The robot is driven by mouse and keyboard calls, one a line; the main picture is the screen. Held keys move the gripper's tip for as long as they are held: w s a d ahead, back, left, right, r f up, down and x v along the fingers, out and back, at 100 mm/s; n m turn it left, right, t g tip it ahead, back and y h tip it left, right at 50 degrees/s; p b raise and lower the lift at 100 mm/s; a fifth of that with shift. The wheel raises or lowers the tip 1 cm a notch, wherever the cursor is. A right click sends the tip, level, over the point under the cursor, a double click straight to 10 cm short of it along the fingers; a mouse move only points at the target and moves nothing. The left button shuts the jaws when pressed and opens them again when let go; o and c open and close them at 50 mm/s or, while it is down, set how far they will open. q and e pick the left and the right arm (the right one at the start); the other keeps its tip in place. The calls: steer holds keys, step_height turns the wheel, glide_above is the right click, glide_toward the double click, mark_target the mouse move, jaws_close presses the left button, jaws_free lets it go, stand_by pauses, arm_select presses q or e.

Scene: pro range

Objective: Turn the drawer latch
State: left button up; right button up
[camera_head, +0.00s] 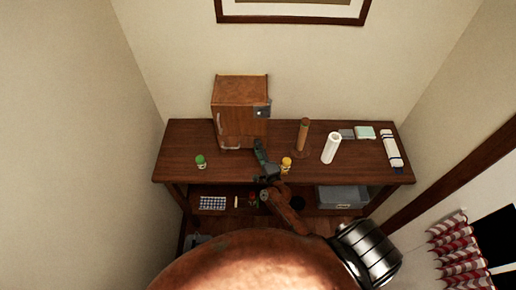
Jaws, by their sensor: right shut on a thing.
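A wooden cabinet (239,92) stands on the table, left of the middle. A drawer front (236,141) is at its bottom, with a pale handle. My right gripper (258,144) reaches up from below to the drawer's lower right side. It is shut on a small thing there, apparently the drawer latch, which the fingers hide. Its turn cannot be made out. My left gripper is not in view.
The wooden table (185,150) holds a green-lidded jar (200,161), a yellow-lidded jar (286,164), a wooden cylinder (303,135) and a white roll (331,148). A grey bin (342,196) sits on the lower shelf.

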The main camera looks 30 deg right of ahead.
steer(key=o, duration=1.2)
steer(key=shift+w, duration=0.1)
steer(key=s+a, duration=0.2)
steer(key=s, duration=1)
steer(key=shift+f, duration=0.15)
steer(key=shift+d, duration=0.1)
